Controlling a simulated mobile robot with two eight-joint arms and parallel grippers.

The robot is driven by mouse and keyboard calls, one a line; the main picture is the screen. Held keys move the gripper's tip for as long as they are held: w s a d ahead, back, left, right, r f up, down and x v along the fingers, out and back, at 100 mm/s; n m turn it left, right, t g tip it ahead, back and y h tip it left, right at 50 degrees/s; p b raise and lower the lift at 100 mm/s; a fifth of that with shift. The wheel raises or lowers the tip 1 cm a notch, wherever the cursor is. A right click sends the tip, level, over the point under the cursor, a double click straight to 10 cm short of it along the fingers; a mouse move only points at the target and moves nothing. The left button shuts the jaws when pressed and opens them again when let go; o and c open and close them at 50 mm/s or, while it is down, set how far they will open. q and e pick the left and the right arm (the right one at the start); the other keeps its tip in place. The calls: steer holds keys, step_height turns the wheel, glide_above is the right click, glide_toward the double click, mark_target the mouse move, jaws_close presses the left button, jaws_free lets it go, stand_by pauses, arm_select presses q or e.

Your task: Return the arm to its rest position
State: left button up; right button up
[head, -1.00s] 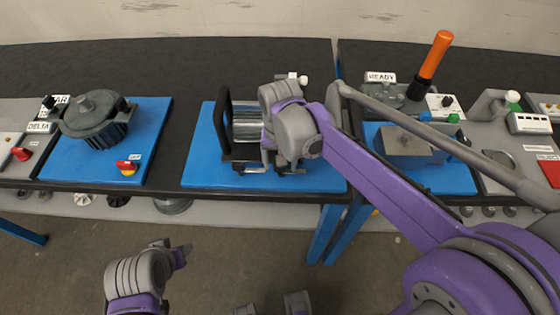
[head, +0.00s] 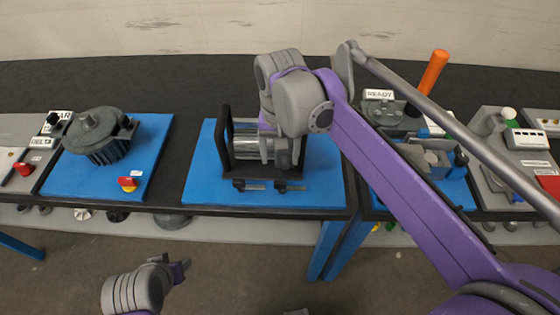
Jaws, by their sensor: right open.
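My right arm (head: 390,165) is purple and grey and reaches in from the right, over the middle bench. Its grey wrist (head: 300,102) is above a blue board (head: 205,190) that carries a black-framed fixture with a shiny cylinder (head: 245,133). My right gripper (head: 281,150) points down in front of this fixture, partly hidden by the wrist. It is open, and no held object shows. I cannot tell whether it touches the fixture.
A dark motor (head: 98,135) stands on the left blue board, near a red and yellow switch (head: 128,184). The right bench holds an orange upright handle (head: 428,75) and a grey block (head: 428,160), partly behind my arm. The dark bench top (head: 200,85) behind is clear.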

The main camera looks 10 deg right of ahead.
steer(key=shift+s, duration=0.1)
stand_by(0.5)
steer(key=s+d+f+n+t+p, duration=0.1)
steer(key=s+d+f+n+t, duration=0.2)
steer(key=s+f, duration=0.8)
steer(key=s+d+t, duration=0.2)
steer(key=s+d, duration=0.1)
steer(key=d, duration=0.1)
steer(key=shift+s+f, duration=0.2)
